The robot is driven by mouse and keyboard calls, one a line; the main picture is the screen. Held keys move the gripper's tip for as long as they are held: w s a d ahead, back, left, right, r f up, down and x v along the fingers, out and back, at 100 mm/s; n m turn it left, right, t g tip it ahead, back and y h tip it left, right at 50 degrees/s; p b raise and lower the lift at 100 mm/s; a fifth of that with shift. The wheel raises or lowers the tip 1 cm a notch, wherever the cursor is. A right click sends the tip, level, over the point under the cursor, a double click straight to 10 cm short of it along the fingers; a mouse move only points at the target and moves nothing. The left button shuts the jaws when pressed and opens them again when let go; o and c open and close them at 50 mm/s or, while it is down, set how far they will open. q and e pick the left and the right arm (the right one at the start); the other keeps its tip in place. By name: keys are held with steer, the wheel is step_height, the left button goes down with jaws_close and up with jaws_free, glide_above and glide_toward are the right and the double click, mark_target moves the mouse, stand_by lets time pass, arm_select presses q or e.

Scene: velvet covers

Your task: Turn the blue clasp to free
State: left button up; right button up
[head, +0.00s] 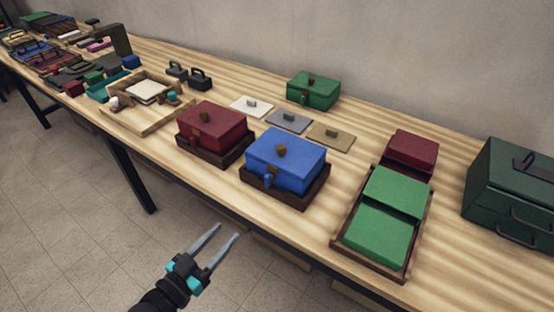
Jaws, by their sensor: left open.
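The blue box (287,160) sits in a dark brown tray at the middle of the table, lid down, with a brown knob on top. Its small blue clasp (267,180) is on the front face near the left corner. The clasp is too small to tell which way it is turned. My left gripper (227,234) is open and empty, in front of the table's front edge, nearer to me than the blue box and apart from it. My right gripper is not in view.
A red box (212,127) stands close left of the blue one. A wooden tray with green pads (378,237) is to the right, a dark green case (515,190) at far right. Flat plates (289,120) and a green box (314,91) lie behind.

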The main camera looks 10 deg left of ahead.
mark_target(266, 182)
arm_select(q)
steer(key=shift+t+h, duration=0.3)
steer(key=x, duration=0.5)
steer(key=r+b+x, duration=0.1)
steer(key=x, duration=0.4)
steer(key=r+b+x, duration=0.1)
steer(key=x, duration=0.4)
steer(key=shift+w+d, duration=0.2)
steer(key=shift+w, duration=0.15)
jaws_close()
